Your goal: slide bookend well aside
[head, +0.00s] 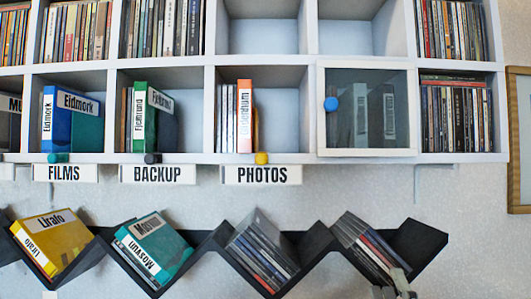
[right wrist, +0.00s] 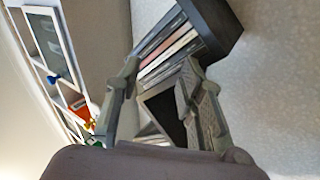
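I cannot make out a bookend for certain in either view. Small round knobs sit at the shelf's lower edge: a teal knob (head: 58,158), a black knob (head: 152,158) and a yellow knob (head: 262,158). My right gripper (head: 398,281) is at the lower right of the head view, just in front of the lower discs at the right (head: 365,245). In the right wrist view the right gripper (right wrist: 160,68) has its fingers apart, with disc cases (right wrist: 168,50) and a dark panel (right wrist: 165,112) showing beyond and between them. I cannot tell whether it touches them. My left gripper is not in view.
The black zigzag shelf (head: 418,243) holds a yellow case (head: 52,243), a teal case (head: 155,248) and leaning discs (head: 262,252). Above are white cubbies with labels FILMS, BACKUP and PHOTOS (head: 262,175), and a glass door (head: 366,108) with a blue knob. A framed picture (head: 520,140) hangs right.

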